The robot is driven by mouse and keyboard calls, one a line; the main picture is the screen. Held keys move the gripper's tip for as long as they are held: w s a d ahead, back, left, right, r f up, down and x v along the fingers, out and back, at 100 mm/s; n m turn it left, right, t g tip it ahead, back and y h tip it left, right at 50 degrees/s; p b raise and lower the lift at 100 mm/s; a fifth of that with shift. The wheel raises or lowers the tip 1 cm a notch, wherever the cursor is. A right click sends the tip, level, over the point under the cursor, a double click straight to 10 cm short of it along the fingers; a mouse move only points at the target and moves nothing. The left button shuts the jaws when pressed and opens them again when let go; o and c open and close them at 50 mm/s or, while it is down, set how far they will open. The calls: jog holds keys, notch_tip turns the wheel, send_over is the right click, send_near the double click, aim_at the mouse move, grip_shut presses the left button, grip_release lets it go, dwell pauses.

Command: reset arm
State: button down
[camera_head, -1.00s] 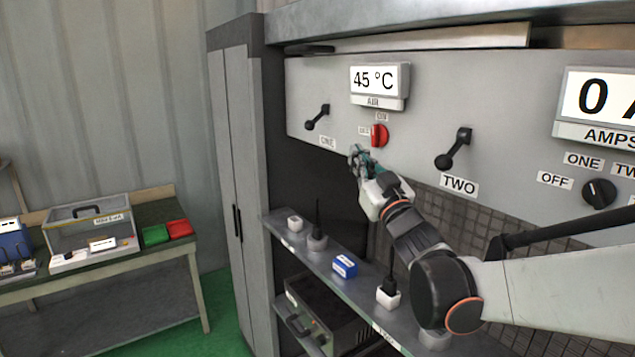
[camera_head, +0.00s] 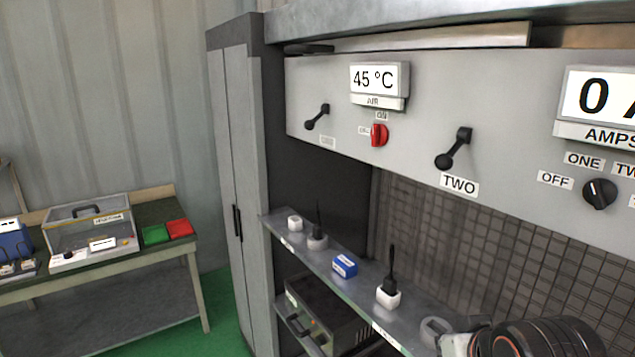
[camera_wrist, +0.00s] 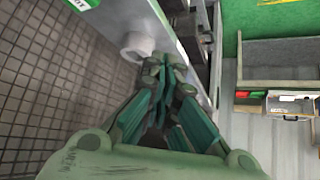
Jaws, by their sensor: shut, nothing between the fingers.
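My gripper (camera_wrist: 167,75) is shut and empty in the wrist view. Its teal and grey fingers meet in front of the shelf edge, next to a white ring-shaped holder (camera_wrist: 135,45); I cannot tell whether they touch it. In the head view only part of my arm (camera_head: 535,338) shows, low at the right edge of the shelf, and the fingers are out of frame. The grey control panel (camera_head: 340,85) stands clear of my arm. It has a red knob (camera_head: 380,135) and two black levers, one at the left (camera_head: 317,117) and one at the right (camera_head: 454,148).
The shelf (camera_head: 325,262) below the panel holds a blue box (camera_head: 345,265) and a white socket with a black rod (camera_head: 388,295). A black selector (camera_head: 599,193) is at the right. A workbench (camera_head: 170,207) with a clear case (camera_head: 90,232) stands at the left.

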jog(key=s+f+b, duration=0.1)
jog(key=f+b, duration=0.8)
jog(key=f, duration=0.1)
jog(key=s+f+g+b, duration=0.1)
jog(key=s+f+b, duration=0.1)
jog(key=f+b, duration=0.8)
jog(key=shift+s+a+f, duration=0.3)
jog(key=shift+f, duration=0.15)
